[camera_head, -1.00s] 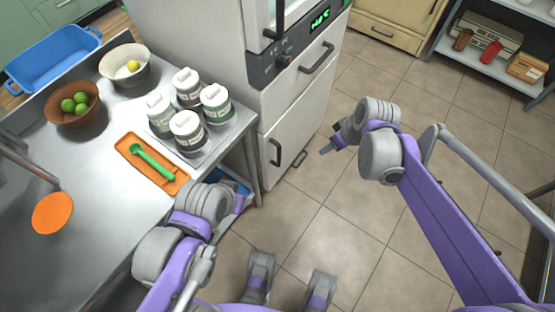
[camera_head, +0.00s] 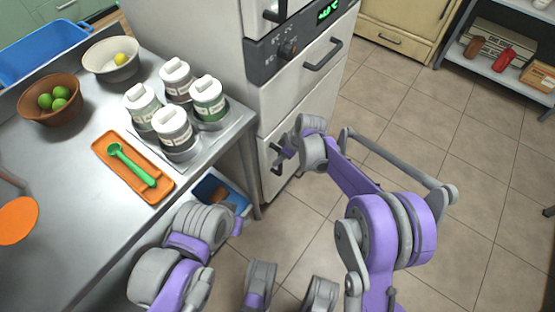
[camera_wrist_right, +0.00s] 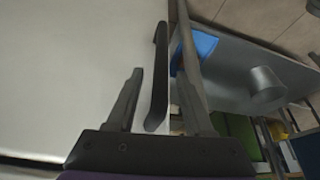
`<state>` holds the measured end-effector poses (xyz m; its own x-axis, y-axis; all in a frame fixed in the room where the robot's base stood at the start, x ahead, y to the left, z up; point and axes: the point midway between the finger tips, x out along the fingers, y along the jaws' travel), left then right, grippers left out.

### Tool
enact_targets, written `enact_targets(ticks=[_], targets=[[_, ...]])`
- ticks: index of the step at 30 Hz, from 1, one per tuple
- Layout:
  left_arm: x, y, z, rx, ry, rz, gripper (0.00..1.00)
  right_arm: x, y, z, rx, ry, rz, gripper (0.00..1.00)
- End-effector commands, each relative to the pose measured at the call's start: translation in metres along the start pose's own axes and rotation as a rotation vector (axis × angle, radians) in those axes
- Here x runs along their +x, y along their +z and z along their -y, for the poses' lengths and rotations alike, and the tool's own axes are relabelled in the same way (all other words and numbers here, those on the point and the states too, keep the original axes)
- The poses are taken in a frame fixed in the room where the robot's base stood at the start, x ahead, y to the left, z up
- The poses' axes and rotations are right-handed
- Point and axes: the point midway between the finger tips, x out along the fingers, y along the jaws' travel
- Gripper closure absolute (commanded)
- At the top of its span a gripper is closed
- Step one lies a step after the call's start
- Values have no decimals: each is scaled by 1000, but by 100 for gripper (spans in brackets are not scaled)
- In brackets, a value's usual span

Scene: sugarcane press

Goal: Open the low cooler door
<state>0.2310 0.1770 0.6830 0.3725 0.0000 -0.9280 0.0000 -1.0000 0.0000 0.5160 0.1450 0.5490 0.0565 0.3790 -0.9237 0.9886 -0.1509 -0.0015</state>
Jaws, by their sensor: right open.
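The low cooler door (camera_head: 270,183) is the white bottom front of the tall appliance and looks closed. Its dark bar handle (camera_wrist_right: 158,80) stands out from the white door face (camera_wrist_right: 60,80) in the right wrist view. My right gripper (camera_wrist_right: 158,95) is open, with one finger on each side of the handle; I cannot tell whether either finger touches it. In the head view the right gripper (camera_head: 280,153) is at the door's left part, partly covering the handle. My left arm's wrist is at the lower left beside the table; its gripper jaws (camera_head: 238,224) are mostly hidden.
The steel table (camera_head: 75,215) stands left of the cooler, with jars (camera_head: 174,130), bowls (camera_head: 52,104) and an orange tray (camera_head: 110,175) on it. A blue bin (camera_head: 222,192) sits on its lower shelf. The tiled floor (camera_head: 420,120) right of the cooler is clear.

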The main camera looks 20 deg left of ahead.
Motion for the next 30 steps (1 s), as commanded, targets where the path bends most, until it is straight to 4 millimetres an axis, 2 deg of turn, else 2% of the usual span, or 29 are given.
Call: enact_targets(ticks=[1,6,17,26,30], targets=[[4,1,0,0,0,1,50,10,0,0,-1,-1,0,48],[7,2,0,0,0,2,50,27,0,0,-1,0,1,48],[8,2,0,0,0,2,50,31,0,0,0,0,1,48],[8,2,0,0,0,2,50,31,0,0,1,0,1,100],[8,2,0,0,0,2,50,31,0,0,1,0,1,100]])
